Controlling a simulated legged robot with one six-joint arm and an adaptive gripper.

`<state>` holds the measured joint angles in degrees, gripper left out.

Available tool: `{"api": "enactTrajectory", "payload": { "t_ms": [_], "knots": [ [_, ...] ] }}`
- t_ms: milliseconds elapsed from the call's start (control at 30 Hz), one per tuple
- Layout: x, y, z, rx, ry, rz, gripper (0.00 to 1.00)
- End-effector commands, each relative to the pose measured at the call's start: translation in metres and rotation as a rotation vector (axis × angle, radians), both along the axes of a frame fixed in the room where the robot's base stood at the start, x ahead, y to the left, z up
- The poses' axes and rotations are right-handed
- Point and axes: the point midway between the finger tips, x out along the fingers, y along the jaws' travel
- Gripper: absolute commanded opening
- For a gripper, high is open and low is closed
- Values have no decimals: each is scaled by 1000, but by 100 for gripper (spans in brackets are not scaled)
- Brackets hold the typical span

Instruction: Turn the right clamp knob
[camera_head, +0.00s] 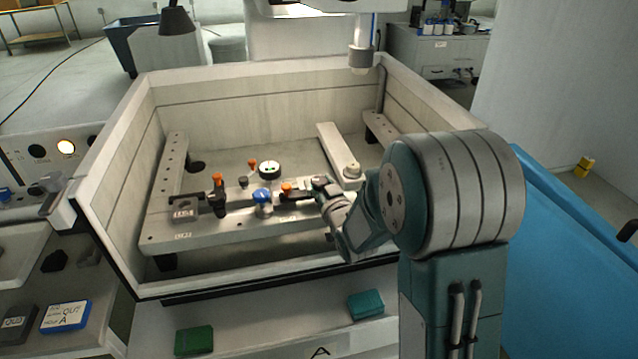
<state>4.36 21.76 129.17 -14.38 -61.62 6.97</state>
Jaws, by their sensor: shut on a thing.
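The right clamp knob (287,186) is small and orange, above a dark clamp on the right part of the pale fixture beam (190,232). My gripper (303,190) reaches it from the right. It is shut on the knob, though the finger contact is small and partly hidden. The gripper body hides the right side of the clamp. The left clamp (219,200) is dark and upright, with an orange knob (217,177) on top. A blue knob (262,195) stands on the beam between the two clamps.
A round dial gauge (269,169) and another orange-topped piece (252,164) stand behind the beam. Pale tank walls (110,190) enclose the work area. A nozzle (361,58) hangs above the back right. Green (194,341) and teal (365,304) blocks lie in front.

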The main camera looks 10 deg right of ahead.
Motion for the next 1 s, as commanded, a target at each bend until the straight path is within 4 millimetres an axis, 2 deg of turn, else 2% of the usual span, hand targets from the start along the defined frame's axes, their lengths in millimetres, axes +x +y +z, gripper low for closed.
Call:
{"api": "enactTrajectory", "payload": {
  "t_ms": [600,1000],
  "knots": [
    [1,2,1,0,-3,-457,10],
    [1,1,2,-1,-4,-610,10]
  ]
}}
